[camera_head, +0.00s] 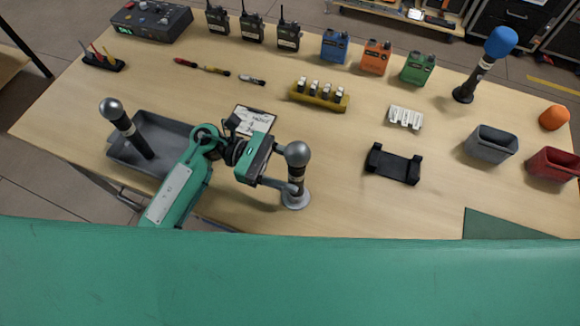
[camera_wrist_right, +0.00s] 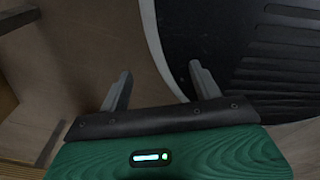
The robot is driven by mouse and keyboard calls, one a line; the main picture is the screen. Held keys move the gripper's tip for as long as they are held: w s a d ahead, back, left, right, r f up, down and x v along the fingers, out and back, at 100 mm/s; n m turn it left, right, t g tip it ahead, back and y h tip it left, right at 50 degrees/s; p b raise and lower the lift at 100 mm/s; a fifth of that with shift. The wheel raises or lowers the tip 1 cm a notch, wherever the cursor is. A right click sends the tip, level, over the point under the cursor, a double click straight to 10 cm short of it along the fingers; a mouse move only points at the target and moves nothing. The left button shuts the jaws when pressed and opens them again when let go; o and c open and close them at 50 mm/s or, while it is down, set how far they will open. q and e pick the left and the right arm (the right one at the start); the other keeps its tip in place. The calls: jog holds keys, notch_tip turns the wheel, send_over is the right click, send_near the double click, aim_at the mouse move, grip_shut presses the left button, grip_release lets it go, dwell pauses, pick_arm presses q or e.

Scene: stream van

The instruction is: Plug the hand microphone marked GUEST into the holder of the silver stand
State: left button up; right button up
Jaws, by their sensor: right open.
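A hand microphone with a grey ball head (camera_head: 297,154) stands upright at the silver stand (camera_head: 296,199), whose round base is near the table's front edge. My left gripper (camera_head: 284,187) reaches it from the left, with its fingers at the dark handle, and appears shut on it. Its label is too small to read, and I cannot tell how deep it sits in the holder. A second grey-headed microphone (camera_head: 124,124) leans in the grey tray (camera_head: 178,129) at the left; its label is unreadable too. My right gripper (camera_wrist_right: 160,82) is open and empty in the right wrist view, away from the table top.
A small sign (camera_head: 254,121) stands behind my left gripper. A black cradle (camera_head: 394,164) lies to the right of the silver stand. A blue-headed microphone (camera_head: 489,58) stands in a black holder at the back right. Grey (camera_head: 491,145) and red (camera_head: 553,164) bins stand at the right.

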pick_arm(q)
jog(key=shift+w+a+f, duration=0.1)
jog(key=shift+a+f, duration=0.05)
jog(key=shift+a, duration=0.15)
jog(key=b+v, duration=0.4)
jog(key=v, duration=0.9)
jog(key=shift+b, duration=0.4)
pick_arm(e)
jog(key=w, duration=0.2)
jog(key=w+f, duration=0.1)
jog(key=w, duration=0.2)
jog(key=shift+w+a+f, duration=0.3)
jog(key=shift+a+f, duration=0.05)
jog(key=shift+f, duration=0.05)
pick_arm(q)
jog(key=shift+a, duration=0.15)
